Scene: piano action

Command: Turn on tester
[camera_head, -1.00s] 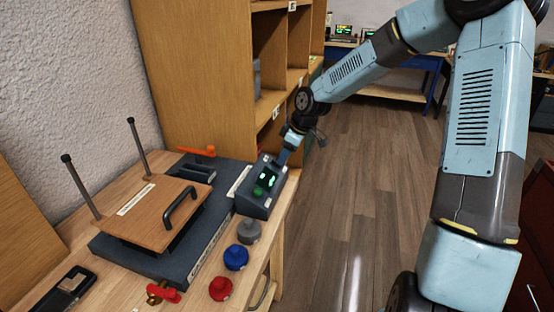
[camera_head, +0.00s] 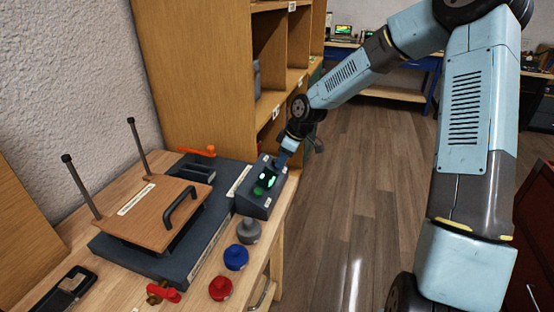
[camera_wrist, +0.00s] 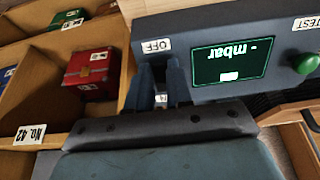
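The tester is a dark grey box (camera_head: 258,200) with a sloped face, at the right edge of the workbench. Its screen (camera_wrist: 231,62) is lit green and reads "- mbar", upside down in the wrist view. An OFF label (camera_wrist: 156,45) sits beside the screen, and a green button (camera_wrist: 306,63) is by the TEST label. My gripper (camera_head: 283,156) is at the tester's far end. In the wrist view my gripper's two fingers (camera_wrist: 160,80) are close together below the OFF label, with a narrow gap. A small white label shows between them. Any switch there is hidden.
On the bench (camera_head: 115,292) are a grey fixture base (camera_head: 205,240) with a wooden lid (camera_head: 155,210), and grey (camera_head: 248,231), blue (camera_head: 236,258) and red (camera_head: 221,288) knobs in front of the tester. A wooden shelf (camera_head: 195,70) stands behind. Open floor (camera_head: 360,200) lies right.

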